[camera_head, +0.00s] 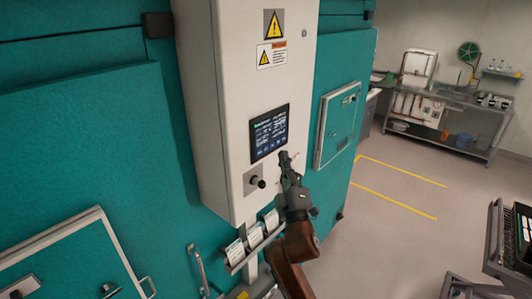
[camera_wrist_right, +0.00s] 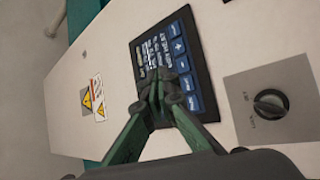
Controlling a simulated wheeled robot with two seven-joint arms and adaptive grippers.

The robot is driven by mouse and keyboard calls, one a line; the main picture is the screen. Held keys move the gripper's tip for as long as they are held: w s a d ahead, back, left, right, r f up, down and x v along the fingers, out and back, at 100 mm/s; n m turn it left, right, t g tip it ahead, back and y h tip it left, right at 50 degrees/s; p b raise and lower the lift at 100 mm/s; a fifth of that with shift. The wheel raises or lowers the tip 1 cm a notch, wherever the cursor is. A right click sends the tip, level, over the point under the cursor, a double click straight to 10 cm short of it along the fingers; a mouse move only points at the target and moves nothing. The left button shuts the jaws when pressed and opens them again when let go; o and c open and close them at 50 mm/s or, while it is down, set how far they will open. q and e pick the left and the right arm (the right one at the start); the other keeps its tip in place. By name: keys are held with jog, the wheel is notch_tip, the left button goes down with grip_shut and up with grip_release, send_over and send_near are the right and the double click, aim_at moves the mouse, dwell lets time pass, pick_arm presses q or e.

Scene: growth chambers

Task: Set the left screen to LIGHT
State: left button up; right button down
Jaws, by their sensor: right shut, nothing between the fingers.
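A dark touch screen (camera_head: 268,132) with lit text and blue buttons is set in the front of a white control cabinet (camera_head: 230,80). In the right wrist view the screen (camera_wrist_right: 190,40) shows turned on its side, with a row of blue buttons along one edge. The screen's text is too small to read surely. My right gripper (camera_head: 284,158) is shut and empty, its tips at the lower right edge of the screen. In the right wrist view the fingertips (camera_wrist_right: 158,88) cover part of the screen; touch cannot be told. My left gripper is not in view.
A black rotary knob (camera_head: 257,182) sits below the screen; it also shows in the right wrist view (camera_wrist_right: 271,103). A tag holder (camera_head: 254,238) hangs under the cabinet. Teal chamber walls (camera_head: 90,110) flank it. A steel bench (camera_head: 440,125) stands far right; the floor between is clear.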

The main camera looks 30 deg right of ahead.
aim_at(266, 149)
jog(key=shift+w+a, duration=0.35)
jog(key=shift+w, duration=0.45)
jog(key=shift+w+a, duration=0.35)
jog(key=shift+w, duration=0.45)
jog(key=shift+w, duration=0.1)
jog(key=shift+w+a, duration=0.15)
jog(key=shift+w, duration=0.15)
jog(key=shift+w+a, duration=0.1)
jog(key=shift+w, duration=0.15)
dwell(0.8)
dwell(0.4)
jog(key=shift+s+d, duration=0.3)
jog(key=shift+s, duration=0.4)
